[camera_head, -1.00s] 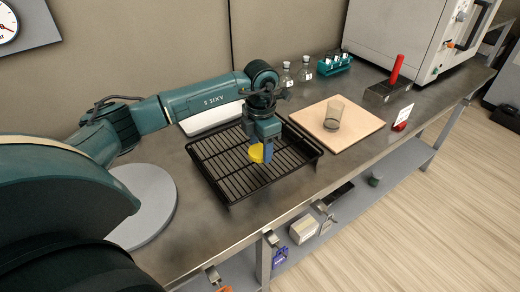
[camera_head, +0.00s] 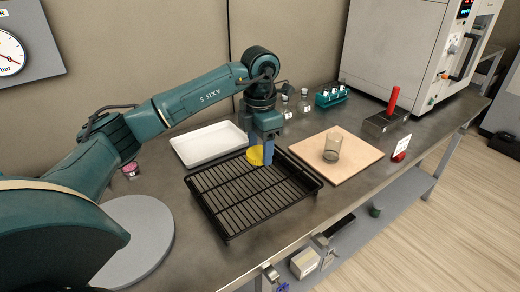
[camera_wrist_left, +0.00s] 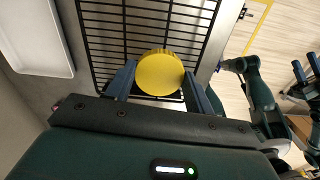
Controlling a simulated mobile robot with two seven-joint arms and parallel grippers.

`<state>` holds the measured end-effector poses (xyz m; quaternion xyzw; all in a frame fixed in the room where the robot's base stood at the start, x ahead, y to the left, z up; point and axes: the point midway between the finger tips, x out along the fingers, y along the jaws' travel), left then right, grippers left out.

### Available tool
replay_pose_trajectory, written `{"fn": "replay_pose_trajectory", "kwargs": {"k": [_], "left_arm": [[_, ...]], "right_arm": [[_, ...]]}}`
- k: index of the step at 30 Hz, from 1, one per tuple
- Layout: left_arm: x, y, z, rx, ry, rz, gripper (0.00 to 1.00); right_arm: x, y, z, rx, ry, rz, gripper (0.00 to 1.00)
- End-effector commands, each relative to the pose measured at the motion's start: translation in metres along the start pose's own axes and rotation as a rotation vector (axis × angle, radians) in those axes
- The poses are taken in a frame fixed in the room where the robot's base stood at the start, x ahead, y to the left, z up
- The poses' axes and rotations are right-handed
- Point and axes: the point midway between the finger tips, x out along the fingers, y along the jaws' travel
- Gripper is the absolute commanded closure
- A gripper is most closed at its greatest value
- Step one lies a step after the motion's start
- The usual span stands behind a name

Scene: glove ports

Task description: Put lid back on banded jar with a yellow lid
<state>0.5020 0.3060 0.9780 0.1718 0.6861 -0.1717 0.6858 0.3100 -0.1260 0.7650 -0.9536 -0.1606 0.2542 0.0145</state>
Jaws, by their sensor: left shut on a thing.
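My left gripper (camera_head: 262,153) is shut on a yellow lid (camera_head: 255,156), holding it above the back part of the black wire rack (camera_head: 232,237). In the left wrist view the round, ridged lid (camera_wrist_left: 160,73) sits between the two blue fingers (camera_wrist_left: 158,85). An open clear glass jar (camera_head: 332,147) with a darker lower part stands upright on the pale wooden board (camera_head: 355,163), to the right of the gripper and apart from it. A band cannot be made out. A teal arm end (camera_wrist_left: 232,65) at right in the wrist view is too small to read.
A white tray (camera_head: 205,145) lies behind the rack. Small bottles (camera_head: 303,101), a teal vial holder (camera_head: 331,95), a red-handled block (camera_head: 385,122) and a red item with a white card (camera_head: 399,156) stand around the board. A grey disc (camera_head: 140,240) lies left.

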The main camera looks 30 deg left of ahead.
Motion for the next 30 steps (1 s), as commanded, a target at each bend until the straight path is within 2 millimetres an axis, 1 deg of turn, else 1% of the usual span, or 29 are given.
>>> {"fn": "replay_pose_trajectory", "kwargs": {"k": [5,7,8,11,14,15,17,18,20,21,23,24,27,30], "left_arm": [[0.001,-0.001,0.0,0.012,0.0,0.0,0.68],[0.002,-0.004,0.0,0.059,0.0,0.002,0.68],[0.002,-0.006,0.0,0.094,0.0,0.004,0.68],[0.007,-0.016,0.0,0.286,0.001,0.011,0.68],[0.013,-0.032,-0.002,0.574,0.003,0.019,0.68],[0.016,-0.04,-0.003,0.707,0.005,0.022,0.68],[0.02,-0.051,-0.004,0.908,0.007,0.024,0.68],[0.023,-0.058,-0.006,1.042,0.008,0.025,0.68],[0.028,-0.07,-0.009,1.244,0.012,0.025,0.68],[0.031,-0.077,-0.011,1.379,0.013,0.025,0.68],[0.035,-0.089,-0.015,1.58,0.014,0.023,0.68],[0.038,-0.097,-0.018,1.712,0.016,0.021,0.68],[0.044,-0.114,-0.025,2.022,0.015,0.016,0.68],[0.049,-0.129,-0.032,2.28,0.011,0.01,0.68]], "right_arm": [[0.0,0.0,0.0,0.001,0.001,0.001,0.64],[0.0,0.0,0.0,0.001,0.001,0.001,0.64],[0.0,0.0,0.0,0.001,0.001,0.001,0.64],[0.0,0.0,0.0,0.001,0.001,0.001,0.64],[0.0,0.0,0.0,0.001,0.001,0.001,0.64],[0.0,0.0,0.0,0.001,0.001,0.001,0.64],[0.0,0.0,-0.001,0.001,0.001,0.001,0.64],[0.0,0.0,-0.001,0.001,0.001,0.001,0.64],[0.0,0.0,-0.001,0.001,0.001,0.001,0.64],[0.0,0.0,-0.001,0.001,0.001,0.001,0.64],[0.0,0.0,-0.001,0.001,0.001,0.001,0.64],[0.0,0.0,-0.001,0.001,0.001,0.001,0.64],[-0.001,0.0,-0.001,0.001,0.001,0.0,0.64],[-0.001,0.0,-0.001,0.001,0.001,0.0,0.64]]}}
